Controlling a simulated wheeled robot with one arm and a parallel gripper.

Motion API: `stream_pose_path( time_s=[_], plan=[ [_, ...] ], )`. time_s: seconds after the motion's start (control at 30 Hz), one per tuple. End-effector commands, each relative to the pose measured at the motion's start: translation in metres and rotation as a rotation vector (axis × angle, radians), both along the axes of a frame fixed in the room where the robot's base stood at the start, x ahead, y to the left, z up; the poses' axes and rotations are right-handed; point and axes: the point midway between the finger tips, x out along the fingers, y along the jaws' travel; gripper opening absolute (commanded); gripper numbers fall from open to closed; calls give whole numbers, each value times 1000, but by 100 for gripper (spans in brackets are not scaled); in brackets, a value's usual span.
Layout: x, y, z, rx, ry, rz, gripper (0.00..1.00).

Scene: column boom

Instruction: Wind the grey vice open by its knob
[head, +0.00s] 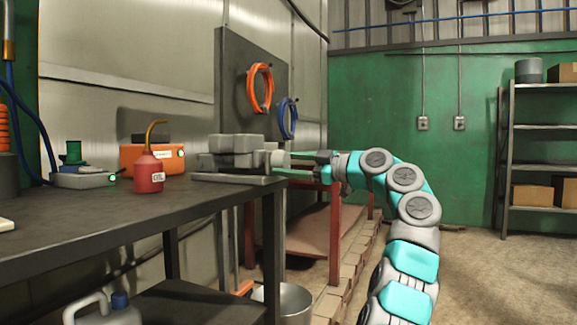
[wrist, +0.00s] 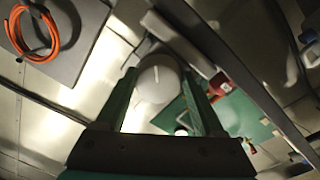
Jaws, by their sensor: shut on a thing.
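The grey vice (head: 232,158) sits at the right end of the dark workbench (head: 110,208). Its round grey knob (wrist: 158,78) shows in the wrist view, with a pale line mark on its face. My gripper (head: 287,163) reaches in from the right, level with the vice's right end. In the wrist view its two green fingers (wrist: 160,88) stand on either side of the knob and are shut on it. The gap between the vice's jaws cannot be made out clearly.
A red oil can (head: 148,173) and an orange box (head: 138,157) stand left of the vice. A dark panel (head: 232,80) with an orange hose coil (head: 260,88) rises behind it. A bucket (head: 285,302) is below. Open floor lies right of my arm, before the shelf (head: 535,127).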

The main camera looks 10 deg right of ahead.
Motion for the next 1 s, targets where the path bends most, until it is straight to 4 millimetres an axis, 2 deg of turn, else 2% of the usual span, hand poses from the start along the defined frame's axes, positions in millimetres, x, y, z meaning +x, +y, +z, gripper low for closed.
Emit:
stream_pose_path(
  time_s=[0.7, 1.0],
  plan=[
    [3, -1, 2, -398, -540, 3, 15],
    [3, -2, 4, -518, -711, 2, 15]
  ],
)
